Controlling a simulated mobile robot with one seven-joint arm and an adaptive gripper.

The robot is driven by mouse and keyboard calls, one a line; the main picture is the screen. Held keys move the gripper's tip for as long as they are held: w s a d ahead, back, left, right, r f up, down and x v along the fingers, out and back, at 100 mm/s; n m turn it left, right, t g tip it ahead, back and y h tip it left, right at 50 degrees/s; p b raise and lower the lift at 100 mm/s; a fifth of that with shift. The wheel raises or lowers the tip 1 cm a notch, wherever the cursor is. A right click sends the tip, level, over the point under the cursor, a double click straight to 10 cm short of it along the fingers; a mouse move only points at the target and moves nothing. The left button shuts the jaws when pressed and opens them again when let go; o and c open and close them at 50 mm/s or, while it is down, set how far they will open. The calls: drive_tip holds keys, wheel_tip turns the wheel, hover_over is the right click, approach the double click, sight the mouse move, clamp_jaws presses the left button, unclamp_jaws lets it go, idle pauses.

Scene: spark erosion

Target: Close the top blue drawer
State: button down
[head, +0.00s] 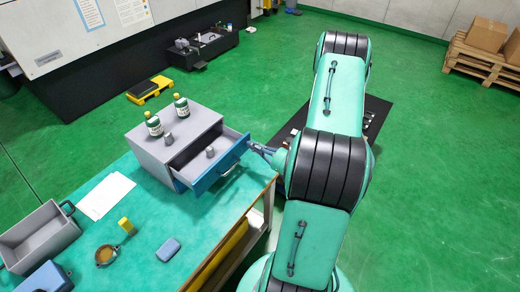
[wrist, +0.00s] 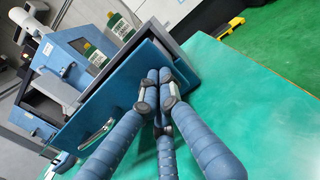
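The top blue drawer (head: 217,163) of a grey cabinet (head: 172,130) is pulled out toward the right in the head view, and a small grey part (head: 210,152) stands inside it. Its blue front panel also shows in the wrist view (wrist: 118,95), with a pale handle (wrist: 97,134) low on it. My gripper (head: 258,148) is beside the far end of the drawer front. In the wrist view its blue fingers (wrist: 160,78) are bunched together and empty, at the front panel. I cannot tell if they touch it.
Two green bottles (head: 153,123) (head: 182,106) and another small grey part (head: 168,139) stand on the cabinet. The teal table (head: 190,225) also holds paper (head: 105,195), a grey bin (head: 40,237), a yellow object (head: 126,225) and a small blue box (head: 168,250). Table before the drawer is clear.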

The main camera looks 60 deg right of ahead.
sight(229, 138)
drive_tip(key=w, duration=1.2)
drive_tip(key=shift+w, duration=0.3)
drive_tip(key=shift+w+r, duration=0.1)
drive_tip(key=shift+w, duration=0.4)
drive_tip(key=s+p, duration=0.1)
drive_tip(key=s, duration=1.3)
drive_tip(key=shift+s+p, duration=0.15)
drive_tip(key=shift+p, duration=0.2)
